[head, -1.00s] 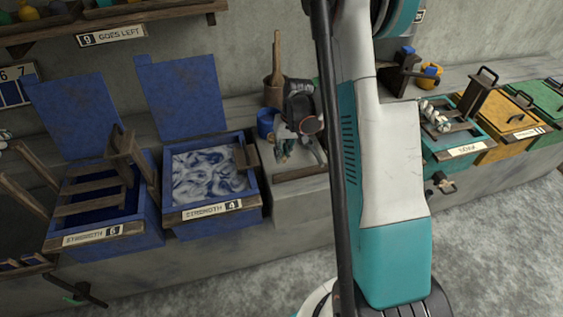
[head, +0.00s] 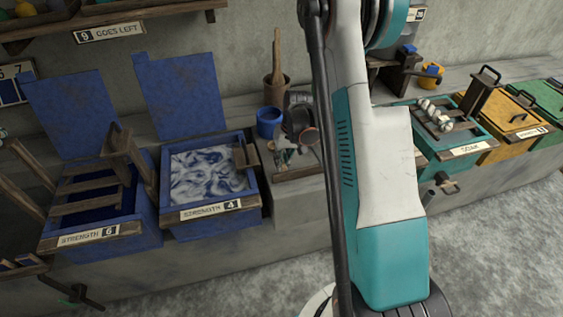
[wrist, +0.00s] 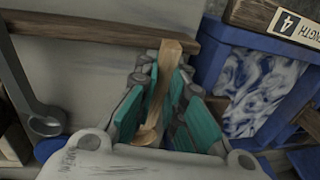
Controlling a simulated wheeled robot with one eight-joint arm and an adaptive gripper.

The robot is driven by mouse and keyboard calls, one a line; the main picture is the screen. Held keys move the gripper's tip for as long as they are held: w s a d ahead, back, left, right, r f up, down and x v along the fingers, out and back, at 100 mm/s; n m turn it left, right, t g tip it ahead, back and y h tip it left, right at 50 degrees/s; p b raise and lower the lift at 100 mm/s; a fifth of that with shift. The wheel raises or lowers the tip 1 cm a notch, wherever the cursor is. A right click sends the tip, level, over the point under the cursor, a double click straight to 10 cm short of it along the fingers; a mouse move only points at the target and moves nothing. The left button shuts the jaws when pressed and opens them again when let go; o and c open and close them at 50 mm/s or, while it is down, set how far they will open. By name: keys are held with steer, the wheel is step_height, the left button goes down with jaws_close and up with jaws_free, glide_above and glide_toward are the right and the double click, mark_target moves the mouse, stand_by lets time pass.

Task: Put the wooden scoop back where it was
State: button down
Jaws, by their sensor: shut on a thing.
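My gripper (wrist: 160,105) is shut on the wooden scoop (wrist: 161,85), whose pale brown handle runs up between the teal finger pads. Its rounded end shows low between the fingers in the wrist view. In the head view my gripper (head: 284,156) is over the small wood-edged grey stand (head: 300,172), right of the blue vat marked STRENGTH 4 (head: 245,203). The scoop is mostly hidden by my gripper there. I cannot tell whether it touches the stand.
A blue cup (head: 267,122) and a brown pot (head: 274,94) with a wooden stick stand just behind my gripper. The STRENGTH 6 vat (head: 140,229) is at left. A teal vat (head: 490,145) and a yellow vat (head: 522,148) are at right. Open floor lies in front.

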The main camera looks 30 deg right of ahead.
steer(key=c, duration=2)
jaws_free()
steer(key=shift+o, duration=0.2)
steer(key=shift+r+p, duration=0.5)
steer(key=shift+p, duration=0.15)
step_height(320, 180, up, 12)
steer(key=d+p, duration=0.2)
steer(key=p, duration=0.1)
steer(key=shift+s+p, duration=0.35)
steer(key=shift+p, duration=0.05)
steer(key=shift+d, duration=0.1)
